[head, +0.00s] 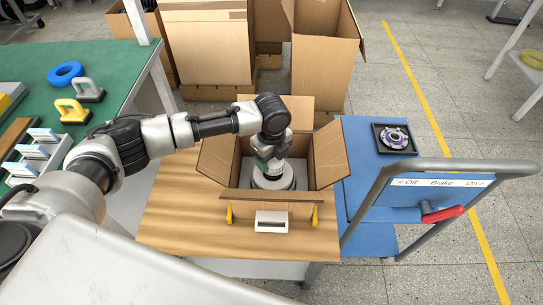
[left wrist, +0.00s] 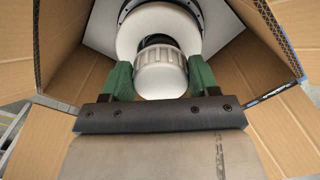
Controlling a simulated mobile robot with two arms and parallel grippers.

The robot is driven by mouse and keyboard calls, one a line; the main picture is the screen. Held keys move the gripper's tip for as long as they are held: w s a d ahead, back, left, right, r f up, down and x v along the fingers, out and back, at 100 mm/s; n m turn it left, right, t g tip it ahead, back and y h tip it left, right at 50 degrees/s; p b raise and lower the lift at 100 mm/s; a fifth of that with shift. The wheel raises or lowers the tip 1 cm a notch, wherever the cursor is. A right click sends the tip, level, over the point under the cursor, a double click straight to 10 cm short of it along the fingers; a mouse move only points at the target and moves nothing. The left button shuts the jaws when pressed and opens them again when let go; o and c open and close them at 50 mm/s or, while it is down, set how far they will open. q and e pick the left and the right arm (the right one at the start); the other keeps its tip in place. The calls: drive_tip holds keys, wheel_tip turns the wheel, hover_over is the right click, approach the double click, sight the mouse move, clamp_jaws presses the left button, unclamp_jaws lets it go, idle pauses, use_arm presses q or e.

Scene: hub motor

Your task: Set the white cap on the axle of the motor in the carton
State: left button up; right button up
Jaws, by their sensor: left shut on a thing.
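The open carton (head: 325,160) stands on the wooden table top with its flaps spread. Inside it sits the motor (head: 275,182), a round white body that also shows in the left wrist view (left wrist: 125,40), with a dark rim. My left gripper (head: 268,163) reaches down into the carton over the motor. In the left wrist view its green fingers (left wrist: 160,80) are shut on the ribbed white cap (left wrist: 160,68), over the middle of the motor. The axle is hidden behind the cap. I cannot tell whether the cap touches it. My right gripper is not in view.
The carton walls and flaps closely surround my left gripper. A blue cart (head: 365,185) with a grey handle, red lever and a black tray (head: 378,140) holding a purple-grey part stands right. A green bench (head: 110,65) stands left, with tall cartons (head: 205,50) behind.

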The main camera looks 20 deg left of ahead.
use_arm(q)
drive_tip(key=o, duration=0.9)
drive_tip(key=shift+f, duration=0.1)
wheel_tip(320, 180, up, 12)
drive_tip(key=p, duration=0.1)
drive_tip(key=shift+r, duration=0.2)
